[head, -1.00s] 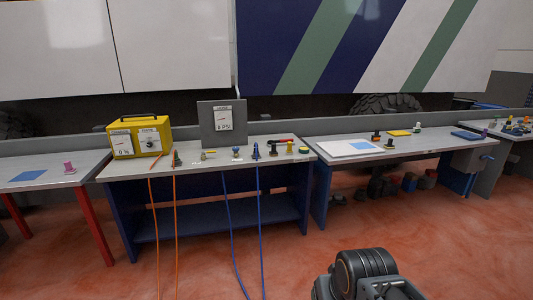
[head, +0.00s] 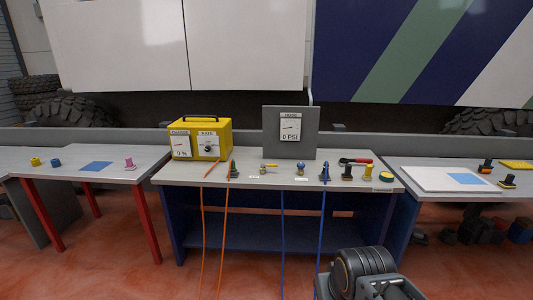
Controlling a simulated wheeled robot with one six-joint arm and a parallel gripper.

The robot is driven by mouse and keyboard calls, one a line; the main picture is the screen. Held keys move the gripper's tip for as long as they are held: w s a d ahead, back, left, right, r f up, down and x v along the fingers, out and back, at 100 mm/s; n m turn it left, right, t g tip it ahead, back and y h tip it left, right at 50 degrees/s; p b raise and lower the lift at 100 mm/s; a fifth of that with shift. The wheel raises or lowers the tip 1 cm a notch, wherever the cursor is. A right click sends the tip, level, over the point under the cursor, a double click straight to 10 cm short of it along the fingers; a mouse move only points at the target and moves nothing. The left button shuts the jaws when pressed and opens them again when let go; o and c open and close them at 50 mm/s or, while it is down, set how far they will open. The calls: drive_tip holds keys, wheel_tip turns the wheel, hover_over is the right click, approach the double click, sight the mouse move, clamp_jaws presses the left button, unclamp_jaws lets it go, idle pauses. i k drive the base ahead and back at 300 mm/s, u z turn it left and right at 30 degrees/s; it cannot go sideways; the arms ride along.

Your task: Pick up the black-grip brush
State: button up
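Several small upright tools with knob-like grips stand on the tables, too small to tell surely which is the black-grip brush. One with a black grip (head: 347,172) stands on the right part of the middle workbench, just left of a yellow-grip one (head: 367,173). Two more dark-topped pieces stand on the right table, one behind (head: 487,165) and one nearer the front (head: 508,181). Part of my arm shows at the bottom right, well in front of the workbench. My gripper's fingers are not in view.
The middle workbench (head: 265,183) holds a yellow gauge box (head: 200,139), a grey PSI panel (head: 290,133), a red-and-black tool (head: 356,161) and a green-yellow roll (head: 386,177). Orange (head: 203,235) and blue (head: 282,235) hoses hang down its front. The red floor before it is clear.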

sight(348, 175)
drive_tip(key=z, duration=0.05)
drive_tip(key=i, duration=2.25)
drive_tip(key=z, duration=0.85)
drive_tip(key=i, duration=0.65)
drive_tip(key=z, duration=0.2)
